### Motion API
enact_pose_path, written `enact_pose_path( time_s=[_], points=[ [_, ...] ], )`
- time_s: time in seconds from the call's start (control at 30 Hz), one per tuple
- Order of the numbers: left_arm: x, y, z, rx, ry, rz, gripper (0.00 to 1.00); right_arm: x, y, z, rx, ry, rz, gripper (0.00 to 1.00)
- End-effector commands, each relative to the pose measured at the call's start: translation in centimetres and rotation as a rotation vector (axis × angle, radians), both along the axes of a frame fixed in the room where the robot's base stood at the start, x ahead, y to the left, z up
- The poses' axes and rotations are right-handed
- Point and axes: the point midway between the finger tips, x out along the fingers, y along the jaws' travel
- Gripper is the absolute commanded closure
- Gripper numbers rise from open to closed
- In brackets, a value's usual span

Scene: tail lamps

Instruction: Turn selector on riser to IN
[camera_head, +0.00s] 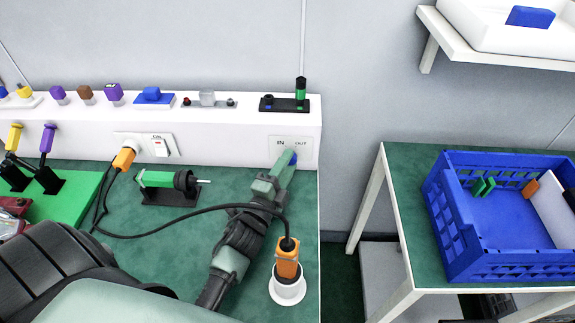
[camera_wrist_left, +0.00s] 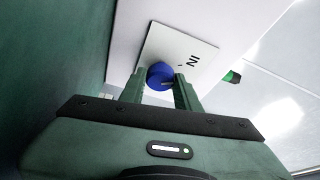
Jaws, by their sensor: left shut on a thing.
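The selector is a blue round knob (camera_head: 293,158) on a white plate (camera_head: 304,143) on the front face of the white riser (camera_head: 225,139). The plate reads IN at left and OUT at right. My left gripper (camera_head: 286,166) reaches the plate from below. In the left wrist view the knob (camera_wrist_left: 159,74) sits between the two fingers (camera_wrist_left: 160,88), which are shut on it. The word IN shows beside it there. The fingers hide part of the knob, and I cannot tell which label it points to. My right gripper is not in view.
A green tool (camera_head: 163,180) lies left of the arm. A blue crate (camera_head: 470,245) stands on the right table.

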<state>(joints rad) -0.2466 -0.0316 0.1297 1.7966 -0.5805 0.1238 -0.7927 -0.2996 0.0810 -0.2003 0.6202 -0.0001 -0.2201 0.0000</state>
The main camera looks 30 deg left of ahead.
Motion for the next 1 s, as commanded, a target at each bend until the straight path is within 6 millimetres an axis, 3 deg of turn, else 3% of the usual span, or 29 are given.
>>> enact_pose_path(
  time_s=[0.27, 0.3, 0.37, 0.77, 0.87, 1.0],
  points=[
    [0.0, 0.0, -0.1, -0.004, 0.002, 0.0, 1.0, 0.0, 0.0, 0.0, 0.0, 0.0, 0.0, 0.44],
    [0.0, 0.0, -0.1, -0.004, 0.002, 0.0, 0.57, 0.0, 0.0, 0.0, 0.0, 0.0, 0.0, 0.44],
    [0.0, 0.0, -0.1, -0.004, 0.002, 0.0, 0.46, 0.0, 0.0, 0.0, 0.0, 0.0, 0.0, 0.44],
    [0.0, 0.0, 0.8, 0.0, -0.001, -0.001, 0.46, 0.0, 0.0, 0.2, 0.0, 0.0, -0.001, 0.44],
    [0.0, 0.0, 2.2, 0.0, -0.003, -0.003, 0.46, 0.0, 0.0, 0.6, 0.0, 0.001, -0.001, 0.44],
    [0.0, -0.1, 5.8, 0.004, -0.01, -0.005, 0.46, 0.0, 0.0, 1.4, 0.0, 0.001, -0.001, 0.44]
  ],
)
